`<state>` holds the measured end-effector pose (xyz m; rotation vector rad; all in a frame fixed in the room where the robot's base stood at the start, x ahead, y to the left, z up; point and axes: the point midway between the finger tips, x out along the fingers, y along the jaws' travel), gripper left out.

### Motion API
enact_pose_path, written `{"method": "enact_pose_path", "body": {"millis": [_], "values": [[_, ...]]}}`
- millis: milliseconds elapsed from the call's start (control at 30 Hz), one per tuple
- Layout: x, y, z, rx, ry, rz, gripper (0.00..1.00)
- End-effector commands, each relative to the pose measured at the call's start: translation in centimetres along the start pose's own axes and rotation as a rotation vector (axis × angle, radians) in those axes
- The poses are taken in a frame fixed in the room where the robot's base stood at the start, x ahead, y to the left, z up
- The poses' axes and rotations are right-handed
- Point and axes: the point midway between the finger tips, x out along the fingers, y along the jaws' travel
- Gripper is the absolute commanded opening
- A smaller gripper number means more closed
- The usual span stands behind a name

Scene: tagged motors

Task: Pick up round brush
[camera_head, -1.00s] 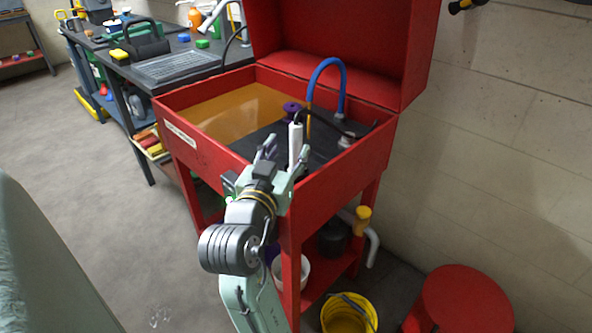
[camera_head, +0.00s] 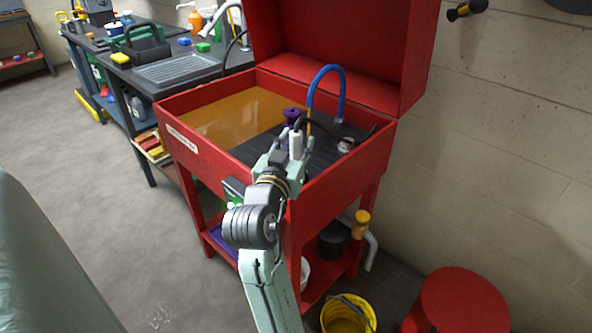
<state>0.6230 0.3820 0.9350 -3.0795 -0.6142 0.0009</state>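My gripper (camera_head: 289,147) reaches over the near side of the red wash basin (camera_head: 189,146). An upright white cylinder (camera_head: 296,146), possibly the round brush's handle, stands at the fingers. A dark thin piece shows above it. The fingers and wrist hide its lower part, and I cannot tell whether the fingers touch it or have closed on it. A purple spool-shaped thing (camera_head: 292,114) sits just behind it in the basin. No bristles can be made out, so which thing is the round brush is unclear.
A blue curved hose (camera_head: 327,69) arches over the basin, with a small metal cup (camera_head: 346,145) nearby. The raised red lid (camera_head: 335,84) bounds the back. A yellow bucket (camera_head: 347,316) and a red stool (camera_head: 466,299) stand at lower right.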

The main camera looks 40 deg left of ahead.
Motion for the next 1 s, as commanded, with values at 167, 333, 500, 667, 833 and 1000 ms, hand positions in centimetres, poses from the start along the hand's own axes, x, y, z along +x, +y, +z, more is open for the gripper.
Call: {"method": "enact_pose_path", "body": {"millis": [167, 333, 500, 667, 833, 1000], "values": [[0.0, 0.0, 0.0, 0.000, 0.000, 0.000, 0.20], [0.0, 0.0, 0.0, 0.000, 0.000, 0.000, 0.08], [0.0, 0.0, 0.0, 0.000, 0.000, 0.000, 0.00], [0.0, 0.0, -0.1, 0.000, 0.001, 0.000, 0.00], [0.0, 0.0, -0.2, 0.000, 0.002, 0.000, 0.00], [0.0, 0.0, -1.4, 0.001, 0.004, 0.001, 0.00]]}}
